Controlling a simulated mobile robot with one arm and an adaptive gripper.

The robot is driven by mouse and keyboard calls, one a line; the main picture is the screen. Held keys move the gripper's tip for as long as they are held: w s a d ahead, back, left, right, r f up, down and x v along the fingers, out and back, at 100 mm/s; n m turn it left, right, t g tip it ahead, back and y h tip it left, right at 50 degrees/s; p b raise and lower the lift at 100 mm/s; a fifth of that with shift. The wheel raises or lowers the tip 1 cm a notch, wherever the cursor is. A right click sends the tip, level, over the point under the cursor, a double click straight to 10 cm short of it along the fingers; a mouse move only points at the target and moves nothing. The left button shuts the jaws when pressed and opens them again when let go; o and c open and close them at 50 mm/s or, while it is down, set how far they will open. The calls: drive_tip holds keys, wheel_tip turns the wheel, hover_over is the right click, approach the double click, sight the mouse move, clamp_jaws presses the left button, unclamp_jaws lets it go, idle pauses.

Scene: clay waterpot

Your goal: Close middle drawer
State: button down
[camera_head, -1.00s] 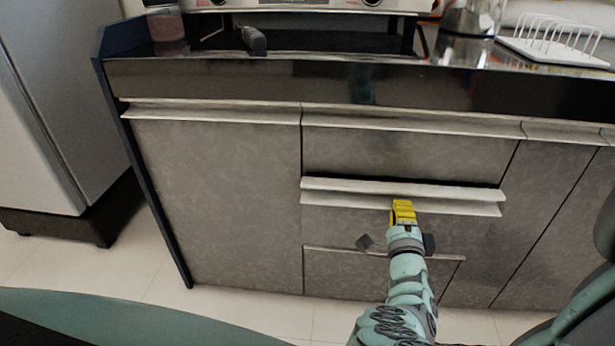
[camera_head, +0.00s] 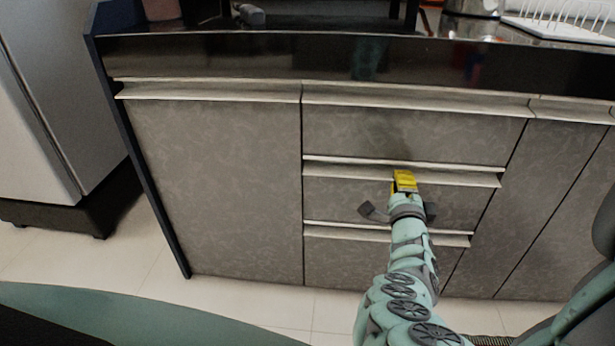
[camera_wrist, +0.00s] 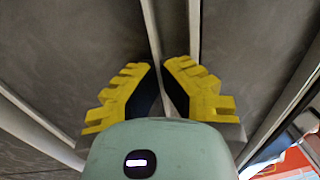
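The middle drawer (camera_head: 345,203) is a mottled grey-brown front with a pale handle ledge (camera_head: 345,171) along its top. It looks flush, or almost flush, with the fronts around it. My gripper (camera_head: 404,178) is at this ledge, right of its middle, and seems to touch it. In the wrist view, the yellow fingers with dark inner pads (camera_wrist: 161,72) point at the drawer fronts, with a narrow gap between their tips. A pale strip shows in that gap. Whether the fingers clamp the ledge is unclear.
The top drawer (camera_head: 400,135) and bottom drawer (camera_head: 345,260) look closed. A cabinet door (camera_head: 215,185) is on the left. The dark countertop (camera_head: 330,58) runs above, with a white rack (camera_head: 560,28). A fridge (camera_head: 50,120) stands at far left. Tiled floor (camera_head: 240,292) is in front.

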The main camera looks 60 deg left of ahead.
drive_tip(key=c, duration=1.7)
unclamp_jaws()
drive_tip(key=shift+f, duration=0.25)
drive_tip(key=o, duration=0.5)
drive_tip(key=shift+w+a+r, duration=0.1)
drive_tip(key=shift+a+r, duration=0.05)
drive_tip(key=shift+r, duration=0.05)
drive_tip(key=shift+o, duration=0.2)
drive_tip(key=v, duration=0.7)
drive_tip(key=shift+s, duration=0.2)
drive_tip(key=shift+d+p, duration=0.2)
drive_tip(key=shift+p, duration=0.2)
